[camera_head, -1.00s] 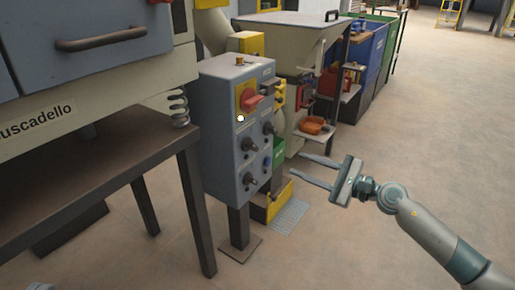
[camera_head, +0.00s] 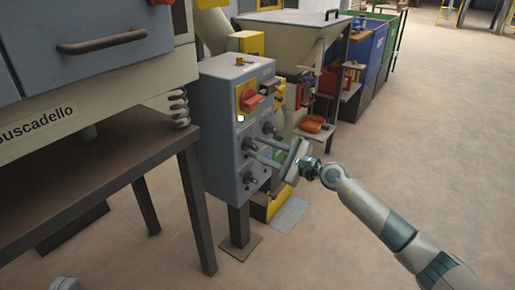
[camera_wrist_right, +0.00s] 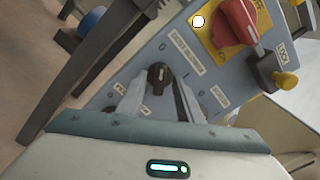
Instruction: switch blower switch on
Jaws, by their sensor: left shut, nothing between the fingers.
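The grey control panel (camera_head: 213,130) stands left of centre in the head view, with a red rotary switch on a yellow plate (camera_head: 252,100) and several black knobs. My right gripper (camera_head: 253,150) is at the panel front, its fingers open and pointing at the knobs. In the right wrist view a black knob (camera_wrist_right: 158,76) sits between the two open fingers (camera_wrist_right: 158,100); I cannot tell whether they touch it. The labels are too blurred to tell which knob is the blower switch. Only a sliver of my left gripper (camera_head: 65,284) shows at the bottom edge.
A dark table frame (camera_head: 190,200) carrying a grey machine (camera_head: 100,60) stands close at the left. A hopper (camera_head: 290,45) and blue (camera_head: 370,50) and green bins are behind the panel. The floor at the right is free.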

